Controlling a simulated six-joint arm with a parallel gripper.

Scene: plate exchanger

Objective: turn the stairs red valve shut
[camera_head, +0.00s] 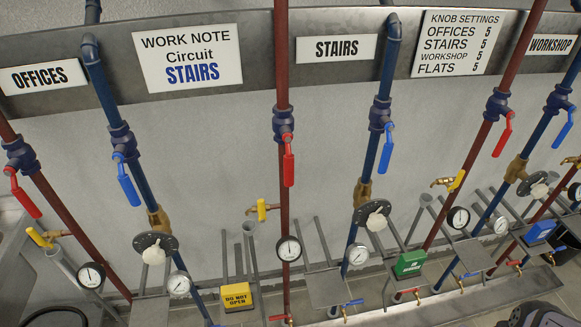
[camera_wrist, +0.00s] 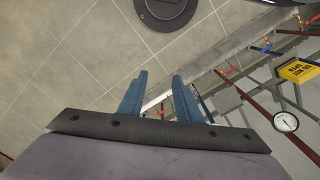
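The stairs red valve (camera_head: 284,122) is on the red pipe just left of the STAIRS sign (camera_head: 336,48) in the head view. Its blue body carries a red lever (camera_head: 289,166) that hangs down, roughly in line with the pipe. My gripper (camera_wrist: 158,92) shows in the wrist view with its two blue fingers apart and nothing between them. It points at the tiled floor and the lower pipework, and the stairs red lever is not visible there. I cannot make out my gripper in the head view; nothing touches the lever there.
The stairs blue lever (camera_head: 386,150) hangs to the right, and the blue lever of the offices (camera_head: 128,184) to the left. Below are gauges (camera_head: 288,249), a yellow tap (camera_head: 262,210), a yellow "do not open" box (camera_head: 237,297) and a green box (camera_head: 410,264). The wall around the red lever is clear.

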